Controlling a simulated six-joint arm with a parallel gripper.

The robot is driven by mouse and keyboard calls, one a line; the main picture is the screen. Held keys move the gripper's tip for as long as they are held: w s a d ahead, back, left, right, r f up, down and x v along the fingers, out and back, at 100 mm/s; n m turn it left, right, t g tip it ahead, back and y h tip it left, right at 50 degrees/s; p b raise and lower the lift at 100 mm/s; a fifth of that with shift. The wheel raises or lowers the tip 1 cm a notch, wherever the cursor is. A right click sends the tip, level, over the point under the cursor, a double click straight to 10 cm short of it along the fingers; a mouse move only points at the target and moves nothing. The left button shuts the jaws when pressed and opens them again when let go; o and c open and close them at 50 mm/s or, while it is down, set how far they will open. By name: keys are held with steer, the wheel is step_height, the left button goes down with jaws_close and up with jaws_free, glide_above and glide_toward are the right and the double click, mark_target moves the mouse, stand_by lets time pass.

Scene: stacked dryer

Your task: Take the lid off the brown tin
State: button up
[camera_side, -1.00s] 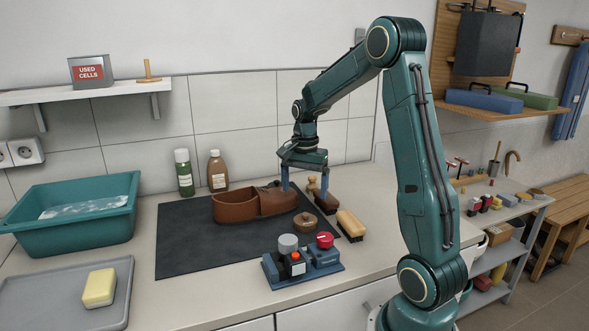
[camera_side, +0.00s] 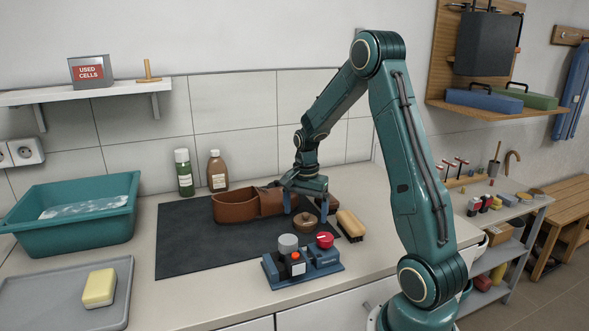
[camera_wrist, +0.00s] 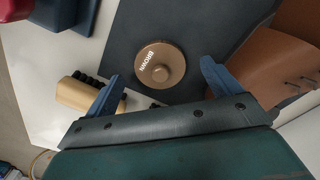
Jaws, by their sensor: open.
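The brown tin (camera_side: 305,224) is small and round, with a knobbed lid (camera_wrist: 153,76), and stands near the right end of the dark mat (camera_side: 190,250). In the wrist view its lid reads "BROWN", and the lid is seated on top. My gripper (camera_side: 306,214) is open and empty, pointing down just above and behind the tin. In the wrist view the two blue fingers of my gripper (camera_wrist: 160,82) are spread wide, with the lid between and slightly ahead of them. I cannot tell the exact height gap.
A brown shoe (camera_side: 236,206) lies just left of my gripper. A wooden brush (camera_side: 351,224) with dark bristles is close on the right. A blue device (camera_side: 300,268) with a red knob stands in front. The mat's left front is clear.

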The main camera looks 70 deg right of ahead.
steer(key=shift+f, duration=0.75)
steer(key=c, duration=1)
